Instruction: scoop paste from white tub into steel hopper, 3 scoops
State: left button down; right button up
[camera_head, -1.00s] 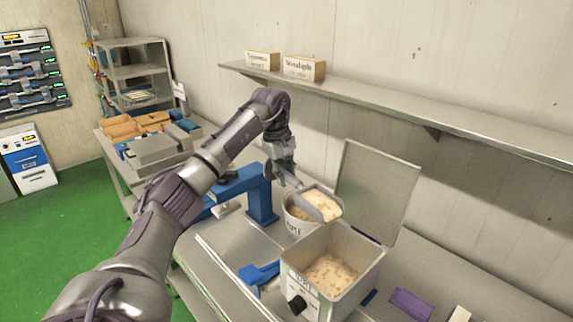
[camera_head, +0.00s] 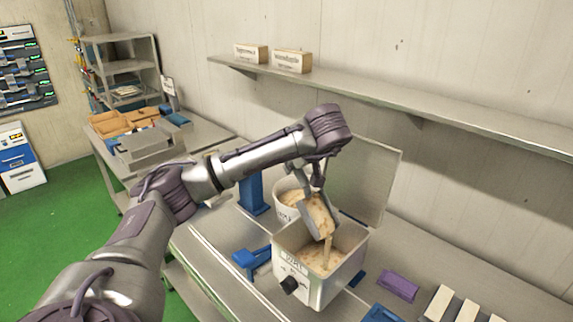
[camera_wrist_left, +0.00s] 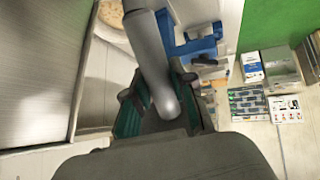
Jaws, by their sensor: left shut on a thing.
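My left gripper (camera_head: 317,177) is shut on the handle of a metal scoop (camera_head: 307,223) and holds it above the steel hopper (camera_head: 312,290). The scoop is tipped downward, and beige paste (camera_head: 326,250) runs from its lip into the open hopper, where more paste lies. The hopper's lid stands raised behind it. The white tub (camera_head: 283,211) stands just behind and left of the hopper, partly hidden by the scoop, with paste inside. In the left wrist view, the grey scoop handle (camera_wrist_left: 150,55) sits between the fingers (camera_wrist_left: 158,95). My right gripper is out of view.
A blue stand (camera_head: 253,195) is left of the tub. A blue object (camera_head: 250,260) lies left of the hopper. A purple block (camera_head: 398,286) and several pale bars (camera_head: 440,302) lie to the right. A wall shelf (camera_head: 400,108) runs above the bench.

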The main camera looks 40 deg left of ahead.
aim_at(306, 180)
pick_arm(q)
jog(key=shift+d+r+y, duration=0.5)
jog(key=shift+d+y, duration=0.1)
jog(key=shift+d, duration=0.3)
jog(key=shift+s+d+r+t, duration=0.1)
jog(key=shift+d+r+t, duration=0.05)
jog(key=shift+d+t, duration=0.15)
jog(key=shift+d+r+y, duration=0.2)
jog(key=shift+d+y, duration=0.25)
jog(key=shift+y, duration=0.05)
jog(key=shift+s+d+r+y, duration=0.25)
jog(key=shift+d+y, duration=0.05)
jog(key=shift+d, duration=0.45)
jog(key=shift+s+d+r+m+t+y, duration=0.1)
jog(key=shift+d+r+m+t+y, duration=0.25)
jog(key=shift+d+y, duration=0.25)
jog(key=s+d+r+t+y+b, duration=0.1)
jog(key=d+r+y+b, duration=0.3)
jog(key=d, duration=0.4)
jog(key=shift+s+d+m+t+y+b, duration=0.15)
jog(key=shift+s+m+t+y+b, duration=0.4)
jog(key=shift+y, duration=0.35)
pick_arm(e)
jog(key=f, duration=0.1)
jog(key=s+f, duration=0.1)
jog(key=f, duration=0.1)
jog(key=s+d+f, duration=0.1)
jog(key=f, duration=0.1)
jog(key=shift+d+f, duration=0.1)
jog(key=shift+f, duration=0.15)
